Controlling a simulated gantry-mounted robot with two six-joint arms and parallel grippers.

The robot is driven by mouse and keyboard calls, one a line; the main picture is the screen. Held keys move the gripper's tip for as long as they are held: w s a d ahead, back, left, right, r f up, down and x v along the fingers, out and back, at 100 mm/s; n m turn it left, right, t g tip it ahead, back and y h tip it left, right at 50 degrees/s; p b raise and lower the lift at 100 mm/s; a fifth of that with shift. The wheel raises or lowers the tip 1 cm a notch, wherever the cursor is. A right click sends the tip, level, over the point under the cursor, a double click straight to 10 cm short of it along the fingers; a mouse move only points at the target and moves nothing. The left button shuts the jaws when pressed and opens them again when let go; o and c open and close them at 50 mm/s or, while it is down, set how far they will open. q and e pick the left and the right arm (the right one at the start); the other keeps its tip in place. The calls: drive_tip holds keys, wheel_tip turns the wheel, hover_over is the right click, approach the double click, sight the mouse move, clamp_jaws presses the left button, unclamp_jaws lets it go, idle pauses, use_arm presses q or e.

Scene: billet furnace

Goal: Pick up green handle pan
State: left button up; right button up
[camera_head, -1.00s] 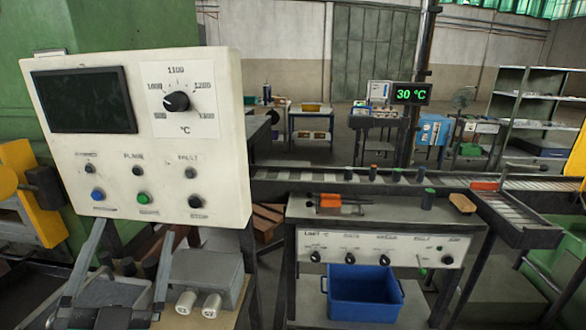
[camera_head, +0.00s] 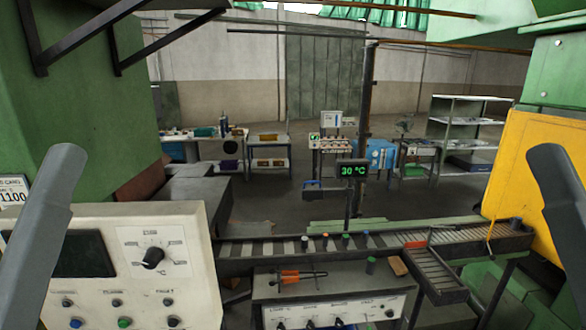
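I cannot make out a pan with a green handle in this view. On the grey cabinet top (camera_head: 335,274) lies a tool with orange grips (camera_head: 290,276) and thin dark rods. Grey parts of my arms rise at the left and right picture edges. No gripper fingers can be made out, and neither arm touches any of these objects.
A white control panel (camera_head: 198,262) fills the lower left. A roller conveyor (camera_head: 265,248) with several small colour-topped cylinders runs behind the cabinet. A 30 °C display (camera_head: 353,170) stands on a post. Farther back are a shelf rack (camera_head: 452,118) and side tables. Yellow-green machinery borders the right.

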use_arm(q)
wheel_tip(320, 180, up, 6)
drive_tip(key=p, duration=0.3)
drive_tip(key=shift+r+p, duration=0.25)
drive_tip(key=shift+p, duration=0.05)
drive_tip(key=shift+f, duration=0.2)
drive_tip(key=shift+c, duration=1.3)
drive_tip(key=c, duration=0.5)
use_arm(e)
wheel_tip(320, 180, up, 6)
